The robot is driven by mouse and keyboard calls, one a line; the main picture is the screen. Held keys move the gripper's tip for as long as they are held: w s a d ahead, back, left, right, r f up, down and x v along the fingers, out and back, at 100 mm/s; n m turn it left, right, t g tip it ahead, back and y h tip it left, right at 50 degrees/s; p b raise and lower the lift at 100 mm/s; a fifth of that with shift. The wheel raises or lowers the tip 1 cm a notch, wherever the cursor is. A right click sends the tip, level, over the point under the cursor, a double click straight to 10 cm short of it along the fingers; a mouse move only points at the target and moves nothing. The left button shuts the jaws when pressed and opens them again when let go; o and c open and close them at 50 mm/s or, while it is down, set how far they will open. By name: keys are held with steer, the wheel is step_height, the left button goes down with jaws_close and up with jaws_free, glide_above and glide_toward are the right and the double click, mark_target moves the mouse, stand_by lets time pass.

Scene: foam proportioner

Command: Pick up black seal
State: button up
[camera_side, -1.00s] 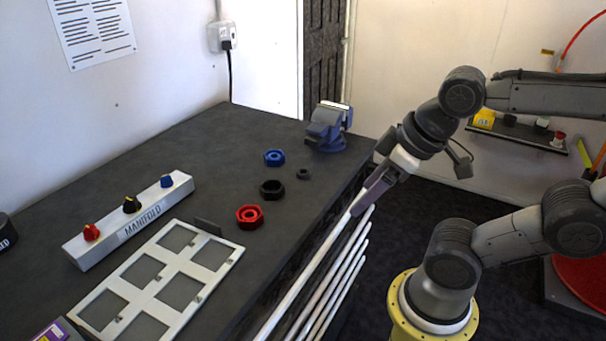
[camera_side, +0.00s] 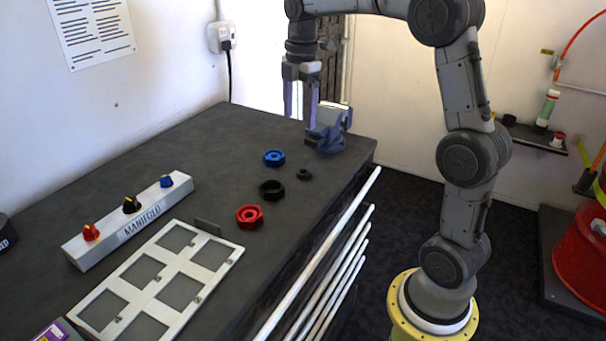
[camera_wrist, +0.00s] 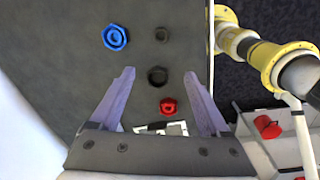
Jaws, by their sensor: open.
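Two black rings lie on the dark bench top, and I cannot tell for certain which is called the seal. The small black ring (camera_side: 304,174) lies near the bench's right edge; it also shows in the wrist view (camera_wrist: 162,34). The larger black hex ring (camera_side: 271,190) lies left and nearer; in the wrist view it (camera_wrist: 157,76) appears between my fingertips. My gripper (camera_side: 300,114) points down, open and empty, above the far part of the bench, apart from both rings. Its two fingers also show in the wrist view (camera_wrist: 159,74).
A blue hex ring (camera_side: 274,158) and a red one (camera_side: 249,217) lie close to the black rings. A blue vise (camera_side: 328,130) stands at the bench's far right, close to my fingers in the picture. A manifold block (camera_side: 128,220) and a white frame (camera_side: 157,281) are nearer.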

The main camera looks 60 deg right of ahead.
step_height(320, 180, down, 4)
steer(key=d, duration=0.2)
glide_above(303, 171)
steer(key=shift+m+g, duration=0.3)
steer(key=f, duration=0.6)
steer(key=shift+s+a+f, duration=0.2)
steer(key=shift+s+f, duration=0.05)
steer(key=shift+w+d+f, duration=0.1)
steer(key=shift+w+f, duration=0.05)
steer(key=shift+f, duration=1.35)
steer(key=shift+w+d+f, duration=0.1)
steer(key=shift+f, duration=1.4)
jaws_close()
